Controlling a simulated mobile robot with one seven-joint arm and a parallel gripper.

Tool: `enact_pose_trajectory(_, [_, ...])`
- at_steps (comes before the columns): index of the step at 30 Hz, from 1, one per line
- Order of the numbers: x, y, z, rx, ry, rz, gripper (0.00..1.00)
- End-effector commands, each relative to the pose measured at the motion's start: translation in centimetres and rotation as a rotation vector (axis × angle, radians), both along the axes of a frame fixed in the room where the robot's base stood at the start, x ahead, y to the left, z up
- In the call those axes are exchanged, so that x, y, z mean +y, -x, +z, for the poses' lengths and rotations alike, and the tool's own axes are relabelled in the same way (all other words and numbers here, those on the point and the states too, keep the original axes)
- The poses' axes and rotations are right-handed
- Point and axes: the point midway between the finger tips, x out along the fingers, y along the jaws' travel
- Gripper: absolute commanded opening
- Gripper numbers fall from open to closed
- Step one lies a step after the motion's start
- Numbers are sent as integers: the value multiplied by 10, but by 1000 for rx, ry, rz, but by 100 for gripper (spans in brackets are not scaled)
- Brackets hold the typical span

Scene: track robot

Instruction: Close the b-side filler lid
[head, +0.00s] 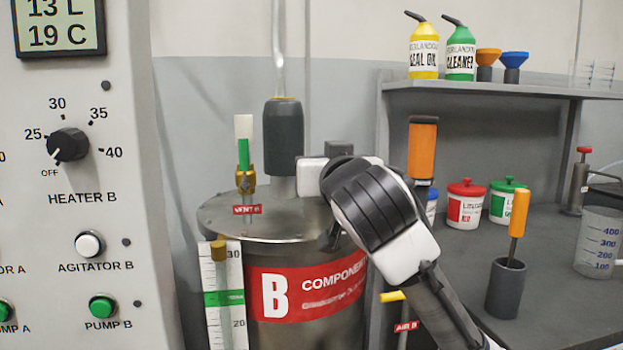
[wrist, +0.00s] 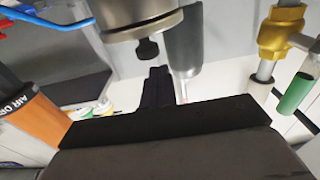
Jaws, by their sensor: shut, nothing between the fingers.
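The B tank (head: 278,262) stands left of centre in the head view, with a round metal top and a red label. My arm covers the right part of that top, and I see no filler lid there. The wrist view looks upside down. At its top edge is a round metal part with a black knob (wrist: 148,49), which looks like the filler lid. Its far side is cut off, so I cannot tell how it sits. My gripper (wrist: 157,77) is shut and empty, its dark fingers close to the knob. I cannot tell whether they touch.
On the tank top stand a grey agitator motor (head: 283,137) and a brass vent valve with a green handle (head: 243,155). The valve also shows in the wrist view (wrist: 283,32). The bench at right holds tubs and a beaker (head: 598,243).

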Motion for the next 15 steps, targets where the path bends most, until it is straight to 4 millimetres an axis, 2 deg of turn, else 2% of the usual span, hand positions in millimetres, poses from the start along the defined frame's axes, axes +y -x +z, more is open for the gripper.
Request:
enact_pose_trajectory(1, [0, 1, -6, -19, -6, 2, 0])
enact_pose_trajectory(15, [-2, 13, -18, -56, -14, 0, 0])
